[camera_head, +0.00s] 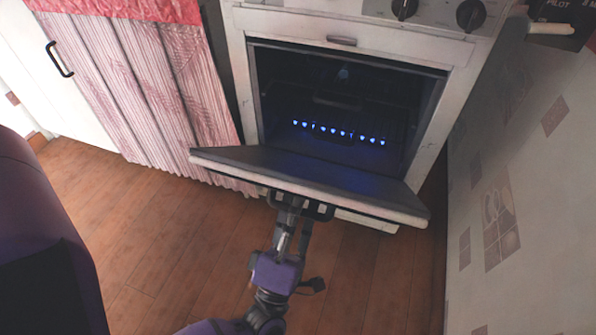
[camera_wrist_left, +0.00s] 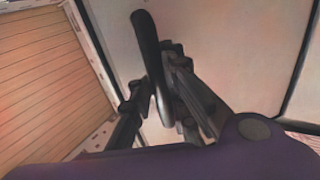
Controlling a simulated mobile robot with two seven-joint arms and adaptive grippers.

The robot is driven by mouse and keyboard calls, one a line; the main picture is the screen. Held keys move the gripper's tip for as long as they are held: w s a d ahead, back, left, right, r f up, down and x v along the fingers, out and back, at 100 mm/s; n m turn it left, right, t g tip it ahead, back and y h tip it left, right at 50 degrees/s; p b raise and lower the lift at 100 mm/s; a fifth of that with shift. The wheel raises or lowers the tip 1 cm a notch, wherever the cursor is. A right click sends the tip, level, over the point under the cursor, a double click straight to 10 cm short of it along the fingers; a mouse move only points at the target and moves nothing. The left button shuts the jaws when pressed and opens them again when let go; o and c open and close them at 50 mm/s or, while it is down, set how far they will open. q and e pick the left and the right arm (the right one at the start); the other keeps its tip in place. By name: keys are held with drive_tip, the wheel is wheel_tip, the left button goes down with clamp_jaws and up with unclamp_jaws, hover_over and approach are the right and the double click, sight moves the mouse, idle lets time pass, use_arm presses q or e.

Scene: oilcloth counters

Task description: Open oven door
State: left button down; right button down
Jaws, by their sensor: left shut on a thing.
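The oven (camera_head: 345,110) is white, and its door (camera_head: 320,178) is tilted well down from the opening, with its dark inner face up. A row of small blue flames shows inside the dark cavity. My left gripper (camera_head: 300,205) is at the door's front edge, shut on the dark door handle (camera_head: 325,213). In the left wrist view the black handle bar (camera_wrist_left: 148,45) runs between the fingers of my left gripper (camera_wrist_left: 160,88). The fingers hide part of the handle. My right gripper is not in view.
A pink striped curtain (camera_head: 140,85) and a white cabinet with a black handle (camera_head: 60,58) stand to the left. A pale tiled-pattern panel (camera_head: 520,190) stands close on the right. Oven knobs (camera_head: 471,14) are above. The wooden floor (camera_head: 170,230) in front is clear.

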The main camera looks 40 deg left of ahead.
use_arm(q)
drive_tip(key=c, duration=1.8)
unclamp_jaws()
drive_tip(key=shift+s+r, duration=0.1)
drive_tip(key=shift+r, duration=0.1)
drive_tip(key=shift+o, duration=0.4)
